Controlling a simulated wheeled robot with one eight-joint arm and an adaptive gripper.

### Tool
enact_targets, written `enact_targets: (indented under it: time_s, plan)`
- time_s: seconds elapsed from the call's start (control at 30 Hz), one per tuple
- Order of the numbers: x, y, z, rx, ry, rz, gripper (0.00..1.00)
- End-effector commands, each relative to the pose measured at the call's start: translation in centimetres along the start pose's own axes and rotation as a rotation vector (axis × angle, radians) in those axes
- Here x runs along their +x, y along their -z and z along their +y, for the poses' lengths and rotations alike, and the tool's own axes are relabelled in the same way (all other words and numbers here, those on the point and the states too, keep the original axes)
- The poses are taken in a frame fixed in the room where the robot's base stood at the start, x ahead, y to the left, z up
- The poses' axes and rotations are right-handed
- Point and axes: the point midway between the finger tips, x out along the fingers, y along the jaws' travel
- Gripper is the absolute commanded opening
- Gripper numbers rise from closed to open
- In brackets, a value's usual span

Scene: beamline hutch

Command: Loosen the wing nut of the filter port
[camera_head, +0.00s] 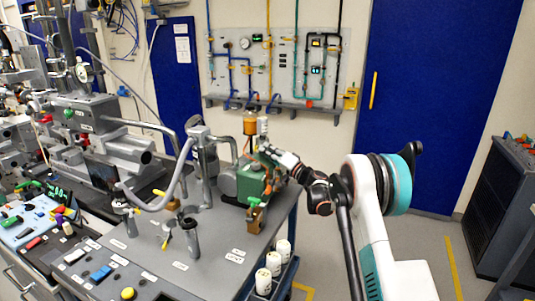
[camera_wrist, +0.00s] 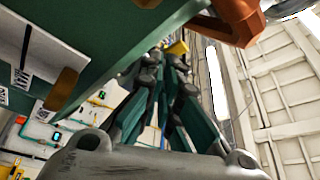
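The green pump (camera_head: 250,180) stands at the right end of the grey bench, with an amber filter bowl (camera_head: 250,123) above it. My gripper (camera_head: 272,156) is at the pump's upper right side, below the bowl. In the wrist view, my gripper's (camera_wrist: 165,65) two dark teal and grey fingers reach up close together beside a large green surface (camera_wrist: 110,45). An orange-brown part (camera_wrist: 232,18) is at the top. I cannot make out the wing nut in either view. Whether the fingertips touch anything, or are shut, is unclear.
A grey curved hose (camera_head: 165,195) and metal pipework stand left of the pump. Three white canisters (camera_head: 272,265) are on a lower shelf at the bench's right edge. A dark cabinet (camera_head: 500,205) stands far right. The floor between it and the bench is partly clear.

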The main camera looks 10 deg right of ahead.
Motion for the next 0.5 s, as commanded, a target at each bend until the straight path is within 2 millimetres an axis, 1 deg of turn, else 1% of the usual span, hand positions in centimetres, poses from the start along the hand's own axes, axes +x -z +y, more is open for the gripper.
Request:
enact_targets:
  time_s: [0.2,0.5]
  plan:
    - [0.02,-0.19,0.18,-0.076,0.031,-0.003,0.0]
    - [0.04,-0.2,0.15,-0.107,0.045,-0.004,0.0]
